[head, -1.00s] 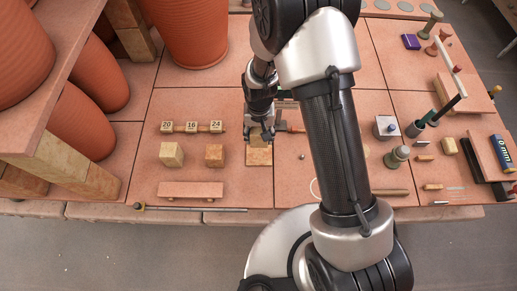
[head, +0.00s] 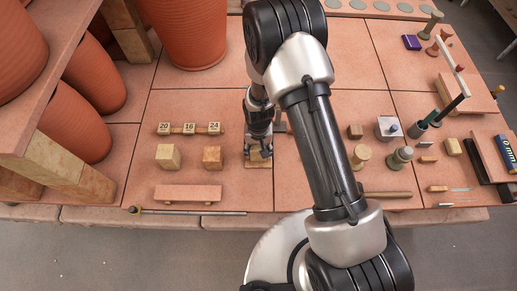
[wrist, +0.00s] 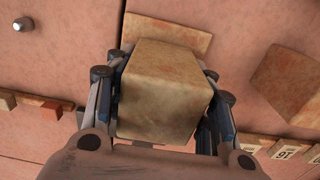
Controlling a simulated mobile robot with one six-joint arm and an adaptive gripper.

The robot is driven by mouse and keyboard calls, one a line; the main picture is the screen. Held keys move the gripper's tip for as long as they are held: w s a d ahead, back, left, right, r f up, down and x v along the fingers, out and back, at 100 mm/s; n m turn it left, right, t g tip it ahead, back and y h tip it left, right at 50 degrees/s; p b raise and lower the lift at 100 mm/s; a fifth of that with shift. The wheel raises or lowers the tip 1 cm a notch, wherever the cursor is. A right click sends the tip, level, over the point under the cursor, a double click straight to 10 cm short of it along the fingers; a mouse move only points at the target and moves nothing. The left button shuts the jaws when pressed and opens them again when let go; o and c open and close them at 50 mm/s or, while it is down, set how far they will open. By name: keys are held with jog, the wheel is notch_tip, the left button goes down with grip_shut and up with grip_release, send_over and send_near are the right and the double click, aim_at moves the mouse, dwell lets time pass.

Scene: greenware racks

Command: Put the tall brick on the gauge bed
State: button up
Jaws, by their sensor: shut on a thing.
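My gripper (head: 259,150) is shut on a tan brick, the tall one as far as I can tell. In the wrist view the held brick (wrist: 165,90) fills the space between the fingers. A low, flat tan slab (wrist: 172,32) lies just beyond it; the slab shows below my gripper in the head view (head: 258,165). It may be the gauge bed; no label shows. I cannot tell whether the brick touches the slab. A pale brick (head: 168,156) and a browner brick (head: 212,157) stand to the left; the browner one also shows in the wrist view (wrist: 290,85).
Number tags 20, 16 and 24 (head: 190,128) stand behind the bricks. A pink raised bar (head: 188,193) and a thin rod (head: 190,212) lie in front. Large terracotta pots (head: 185,35) are at the back left. Small tools and weights (head: 400,158) crowd the right.

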jog(key=shift+f, duration=0.15)
jog(key=o, duration=1.3)
